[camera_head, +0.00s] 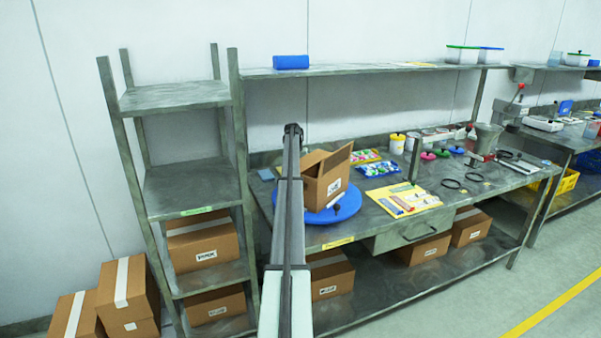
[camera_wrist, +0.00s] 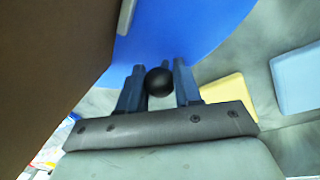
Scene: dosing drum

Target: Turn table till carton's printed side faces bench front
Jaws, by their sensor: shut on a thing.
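The open brown carton (camera_head: 311,192) stands on the round blue turntable (camera_head: 291,211) at the left end of the bench. A face with a dark printed mark (camera_head: 334,187) is turned to the lower right in the head view, roughly toward the bench's front edge. In the wrist view my gripper (camera_wrist: 158,78) is shut on a black ball knob (camera_wrist: 158,84) at the blue turntable (camera_wrist: 185,28), with the carton's brown wall (camera_wrist: 50,50) close on the left. The held knob and my fingers are hidden behind my arm in the head view. A dark knob (camera_head: 336,209) shows at the turntable's front right.
A pale bar (camera_head: 335,200) lies beside the carton on the turntable. A blue-grey pad (camera_head: 265,174) is at its back left. A yellow sheet (camera_head: 404,199) and colored packets (camera_head: 377,168) lie to the right. The metal rack (camera_head: 190,185) stands close left; a shelf (camera_head: 375,70) runs above.

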